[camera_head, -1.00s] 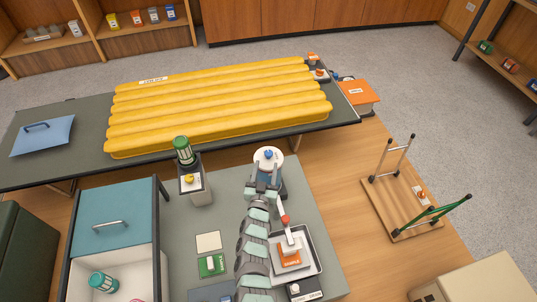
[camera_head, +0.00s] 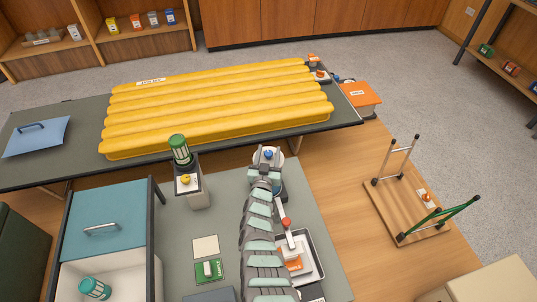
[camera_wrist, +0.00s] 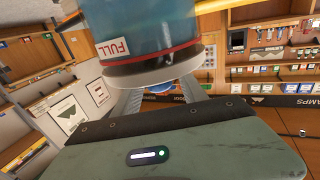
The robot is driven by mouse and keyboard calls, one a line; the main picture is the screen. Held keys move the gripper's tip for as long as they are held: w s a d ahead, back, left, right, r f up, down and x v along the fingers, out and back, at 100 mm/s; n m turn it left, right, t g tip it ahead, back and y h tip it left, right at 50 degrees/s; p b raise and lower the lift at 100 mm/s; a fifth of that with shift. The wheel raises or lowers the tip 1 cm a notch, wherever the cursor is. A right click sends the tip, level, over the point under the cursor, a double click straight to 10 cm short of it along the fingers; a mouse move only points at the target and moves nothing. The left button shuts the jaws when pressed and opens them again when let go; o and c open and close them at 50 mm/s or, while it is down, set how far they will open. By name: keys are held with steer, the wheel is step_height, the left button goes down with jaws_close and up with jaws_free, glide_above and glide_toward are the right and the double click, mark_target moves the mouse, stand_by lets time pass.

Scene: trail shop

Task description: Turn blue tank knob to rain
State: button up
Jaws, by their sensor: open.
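The knob's pointer and marks are too small to read. I cannot tell whether the fingers touch the knob.
A yellow-knobbed post with a green-capped canister (camera_head: 180,150) stands left of my arm. A tray (camera_head: 315,262) with a red-knobbed lever sits right of it. A yellow ribbed mat (camera_head: 220,105) covers the back table. An upturned wooden stool (camera_head: 405,208) lies at right.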

jaws_close()
stand_by(0.5)
